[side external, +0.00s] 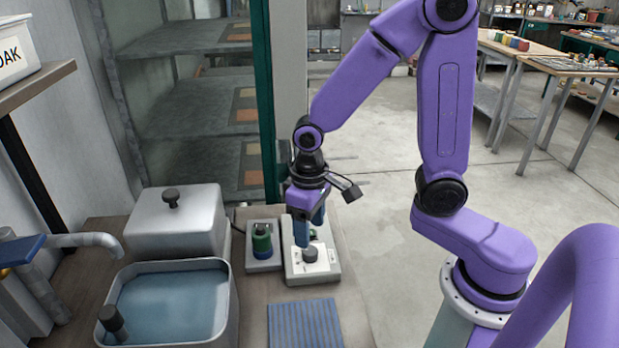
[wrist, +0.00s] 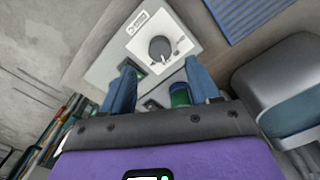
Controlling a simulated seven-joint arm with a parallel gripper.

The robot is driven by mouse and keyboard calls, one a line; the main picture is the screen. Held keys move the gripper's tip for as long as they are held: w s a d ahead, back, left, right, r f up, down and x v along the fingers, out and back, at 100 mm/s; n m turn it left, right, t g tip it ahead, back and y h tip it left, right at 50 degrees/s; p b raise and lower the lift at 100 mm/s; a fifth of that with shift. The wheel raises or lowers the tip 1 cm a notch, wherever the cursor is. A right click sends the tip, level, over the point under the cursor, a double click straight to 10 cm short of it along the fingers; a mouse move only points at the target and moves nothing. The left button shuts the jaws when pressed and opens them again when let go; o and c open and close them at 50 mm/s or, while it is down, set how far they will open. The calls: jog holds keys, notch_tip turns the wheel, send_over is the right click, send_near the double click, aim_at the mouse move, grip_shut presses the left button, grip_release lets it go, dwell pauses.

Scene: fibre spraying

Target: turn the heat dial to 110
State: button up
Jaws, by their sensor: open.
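The heat dial (side external: 310,254) is a dark round knob on a white plate at the near end of a pale control box (side external: 293,274). In the wrist view the dial (wrist: 160,49) shows a light pointer line and scale marks around it, too small to read. My gripper (side external: 310,236) is above the box, close to the dial, with its blue fingers pointing down. In the wrist view my gripper (wrist: 156,78) has its two blue fingers apart, with nothing between them. The dial lies beyond the fingertips, and no contact shows.
A green bottle-like thing (side external: 262,241) stands on a grey base left of the box. A lidded grey container (side external: 175,222) and an open basin of water (side external: 170,304) are further left. A blue striped mat (side external: 305,324) lies in front. A green post (side external: 263,100) rises behind.

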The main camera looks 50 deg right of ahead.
aim_at(313, 252)
notch_tip(313, 252, up, 11)
jog(key=shift+r, duration=0.15)
dwell(0.5)
jog(key=s+d+f+n, duration=0.2)
jog(key=s+n, duration=0.3)
jog(key=s, duration=0.3)
jog(key=s+d+f+n, duration=0.1)
jog(key=s+f+n, duration=0.2)
jog(key=s+n, duration=0.2)
jog(key=s, duration=0.3)
jog(key=shift+s+d, duration=0.25)
jog(key=shift+d, duration=0.1)
